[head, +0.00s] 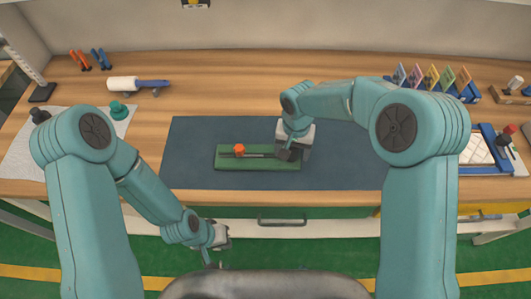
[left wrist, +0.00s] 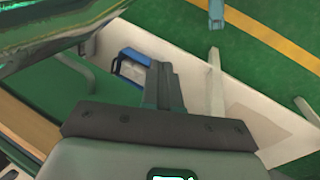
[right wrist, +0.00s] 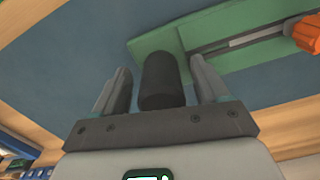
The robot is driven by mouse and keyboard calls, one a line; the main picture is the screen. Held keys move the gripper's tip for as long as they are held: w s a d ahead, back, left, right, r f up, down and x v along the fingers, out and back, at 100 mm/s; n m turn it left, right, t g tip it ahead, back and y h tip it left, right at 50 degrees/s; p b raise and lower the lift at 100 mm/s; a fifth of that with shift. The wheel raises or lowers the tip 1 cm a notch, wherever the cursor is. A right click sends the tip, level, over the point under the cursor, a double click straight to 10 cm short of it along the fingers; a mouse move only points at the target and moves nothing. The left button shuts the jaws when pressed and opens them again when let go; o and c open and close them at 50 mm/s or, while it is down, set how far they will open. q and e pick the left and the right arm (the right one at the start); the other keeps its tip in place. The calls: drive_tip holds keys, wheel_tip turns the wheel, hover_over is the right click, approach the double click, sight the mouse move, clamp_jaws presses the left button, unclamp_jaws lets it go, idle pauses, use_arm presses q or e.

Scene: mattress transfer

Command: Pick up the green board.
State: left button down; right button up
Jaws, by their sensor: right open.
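The green board (head: 228,163) lies flat on the dark blue mat in the middle of the bench. It carries a metal rail and an orange knob (head: 239,150). My right gripper (head: 289,156) is over the board's right end, pointing down. In the right wrist view its fingers (right wrist: 160,75) are open, on either side of a dark upright cylinder (right wrist: 160,82) at the end of the green board (right wrist: 220,42). Whether the fingers touch the cylinder cannot be told. My left gripper (head: 216,240) hangs in front of the bench, away from the board. Its fingers (left wrist: 165,82) look together and empty.
The blue mat (head: 190,140) is clear around the board. A white roller with a blue handle (head: 135,84) and a green knob (head: 119,110) lie to the left. A rack of coloured cards (head: 440,85) and a blue tray (head: 490,135) stand at the right.

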drive_tip(key=shift+c, duration=0.4)
clamp_jaws()
drive_tip(key=shift+r, duration=0.1)
drive_tip(key=shift+w+r, duration=0.1)
drive_tip(key=shift+r, duration=0.15)
wheel_tip(320, 180, up, 19)
drive_tip(key=b, duration=0.1)
drive_tip(key=shift+r+b, duration=0.2)
drive_tip(key=shift+b, duration=0.1)
drive_tip(key=shift+f, duration=0.2)
drive_tip(key=shift+f+b, duration=6)
drive_tip(key=shift+f, duration=2.55)
